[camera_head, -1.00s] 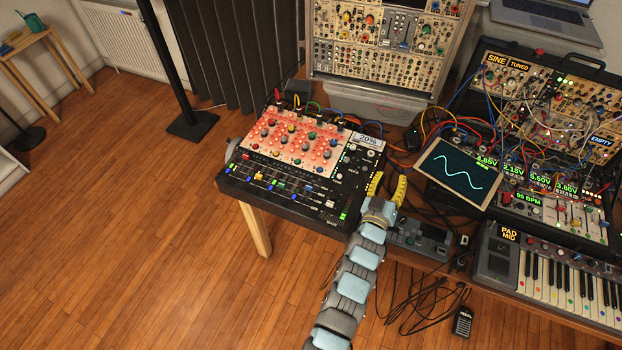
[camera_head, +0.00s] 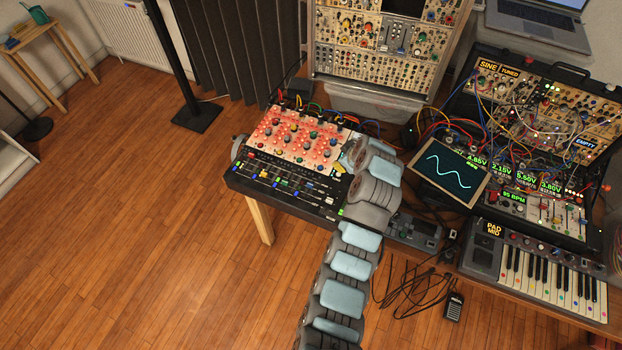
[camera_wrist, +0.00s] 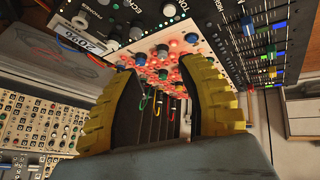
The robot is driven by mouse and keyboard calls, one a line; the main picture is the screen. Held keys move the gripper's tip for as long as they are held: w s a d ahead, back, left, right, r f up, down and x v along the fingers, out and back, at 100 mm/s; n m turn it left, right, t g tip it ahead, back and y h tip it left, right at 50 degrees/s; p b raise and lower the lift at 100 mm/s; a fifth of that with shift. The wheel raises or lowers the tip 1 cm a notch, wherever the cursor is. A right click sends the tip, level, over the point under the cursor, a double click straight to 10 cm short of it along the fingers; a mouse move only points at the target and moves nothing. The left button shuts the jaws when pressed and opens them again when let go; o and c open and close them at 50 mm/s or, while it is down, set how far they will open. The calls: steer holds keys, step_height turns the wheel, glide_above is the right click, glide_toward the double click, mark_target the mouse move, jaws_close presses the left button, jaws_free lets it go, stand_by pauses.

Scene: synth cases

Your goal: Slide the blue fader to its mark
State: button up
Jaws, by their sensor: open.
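The black mixer console (camera_head: 240,184) stands on the table with a red-lit knob panel at its back and a row of coloured faders in front. A small blue fader cap (camera_head: 275,184) shows among them; its mark is too small to make out. In the wrist view the fader strip is at upper right, with a blue cap (camera_wrist: 271,51) on it. My gripper (camera_head: 343,163) is over the console's right side, mostly hidden by my own arm. In the wrist view its yellow fingers (camera_wrist: 165,75) are apart with nothing held between them, to the left of the fader strip.
Patch cables (camera_head: 318,107) rise from the console's back edge. A tilted screen with a sine wave (camera_head: 447,170), a synth case (camera_head: 540,110) and a keyboard (camera_head: 545,270) stand to the right. Open wooden floor lies left of the console.

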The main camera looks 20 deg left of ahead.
mark_target(311, 184)
steer(key=s+a+r+n+g+p, duration=0.2)
steer(key=s+r+n+g, duration=0.25)
steer(key=s+r, duration=0.25)
steer(key=shift+m, duration=0.35)
steer(key=shift+s+d+x, duration=0.15)
steer(key=shift+x, duration=4.25)
steer(key=shift+s+d+x, duration=0.1)
steer(key=shift+d+x, duration=0.05)
steer(key=shift+x, duration=4.2)
steer(key=shift+f, duration=0.15)
